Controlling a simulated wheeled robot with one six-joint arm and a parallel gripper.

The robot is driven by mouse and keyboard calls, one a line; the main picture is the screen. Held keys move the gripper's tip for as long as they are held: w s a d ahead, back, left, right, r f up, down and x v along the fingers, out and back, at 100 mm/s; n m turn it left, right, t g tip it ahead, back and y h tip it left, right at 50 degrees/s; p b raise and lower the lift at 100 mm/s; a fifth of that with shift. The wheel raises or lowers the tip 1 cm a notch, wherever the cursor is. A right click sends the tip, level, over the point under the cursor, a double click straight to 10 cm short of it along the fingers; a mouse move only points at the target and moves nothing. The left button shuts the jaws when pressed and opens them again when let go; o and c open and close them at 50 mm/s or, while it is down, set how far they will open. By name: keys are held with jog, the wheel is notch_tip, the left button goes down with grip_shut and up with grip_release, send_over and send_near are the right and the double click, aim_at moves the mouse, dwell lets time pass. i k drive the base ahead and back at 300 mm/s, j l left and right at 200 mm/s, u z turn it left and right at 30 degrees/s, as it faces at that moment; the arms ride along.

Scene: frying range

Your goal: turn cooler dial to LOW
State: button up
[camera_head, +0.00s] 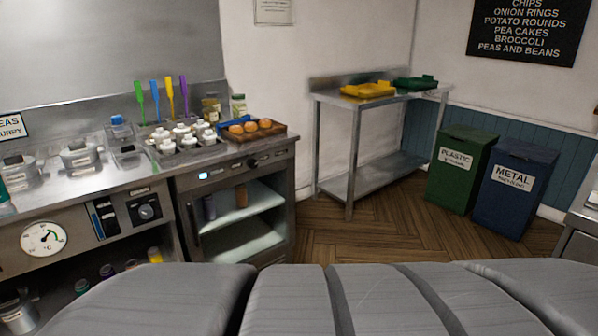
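The cooler (285,196) is a steel unit with an open-looking front and shelves, left of the picture's middle. Its top panel carries a small lit display (209,175) and a round dark dial (252,162) to the right of it. The dial is too small here to read its mark or setting. Bottles (241,194) stand inside on the upper shelf. My gripper is not in view.
Left of the cooler, a counter front holds another knob (146,212) and a round gauge (43,238). A steel table (350,160), green bin (460,170) and blue bin (513,190) stand right. Wooden floor (340,235) is clear between.

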aim_at(252, 163)
jog(key=i+j+z, duration=0.2)
jog(key=i+j, duration=0.2)
jog(key=i+j+z, duration=0.15)
jog(key=i+j, duration=0.25)
jog(key=j, duration=0.2)
